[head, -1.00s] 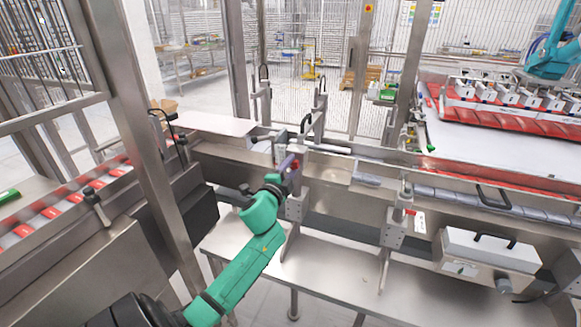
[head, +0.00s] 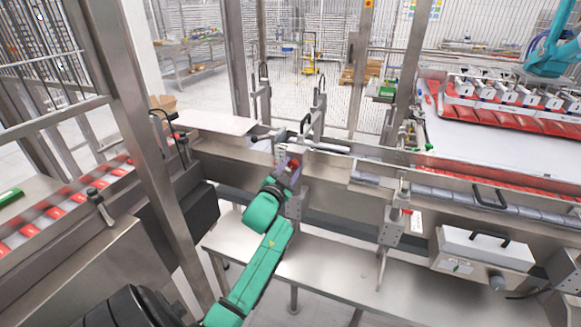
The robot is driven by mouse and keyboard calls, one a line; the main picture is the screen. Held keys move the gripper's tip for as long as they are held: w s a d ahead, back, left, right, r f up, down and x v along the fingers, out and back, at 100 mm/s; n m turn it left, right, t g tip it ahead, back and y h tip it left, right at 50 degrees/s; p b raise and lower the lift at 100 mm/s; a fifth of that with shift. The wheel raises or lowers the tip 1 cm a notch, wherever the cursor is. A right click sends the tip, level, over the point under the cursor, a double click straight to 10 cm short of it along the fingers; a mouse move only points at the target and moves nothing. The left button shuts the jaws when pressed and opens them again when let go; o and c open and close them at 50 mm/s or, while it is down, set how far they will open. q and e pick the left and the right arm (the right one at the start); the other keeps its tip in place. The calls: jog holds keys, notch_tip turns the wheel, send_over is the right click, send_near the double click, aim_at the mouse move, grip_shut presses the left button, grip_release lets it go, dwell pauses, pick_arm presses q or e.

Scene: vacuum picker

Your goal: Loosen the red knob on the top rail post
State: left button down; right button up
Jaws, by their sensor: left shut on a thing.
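A red knob (head: 293,164) sits on a metal rail post (head: 303,192) near the middle of the head view. My left gripper (head: 289,168) is at this post and shut on the red knob. Its fingers and wrist cover part of the knob, so only a little red shows. A second red knob (head: 407,212) is on another post (head: 394,228) to the right, with nothing touching it. My right gripper is not in view.
Metal conveyor rails run across the middle. A steel shelf (head: 345,262) lies below the posts. A white box with a black handle (head: 484,250) is at the lower right. A frame upright (head: 160,170) stands left of my arm.

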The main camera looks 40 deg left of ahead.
pick_arm(q)
jog(key=shift+n, duration=0.3)
jog(key=shift+c, duration=2.2)
grip_release()
jog(key=shift+s+d+f, duration=0.1)
jog(key=shift+s+d, duration=0.1)
jog(key=shift+s, duration=0.2)
jog(key=b+v, duration=0.2)
jog(key=v, duration=1.1)
jog(key=shift+s+d+b, duration=0.15)
jog(key=shift+s+b, duration=0.15)
jog(key=shift+b, duration=0.1)
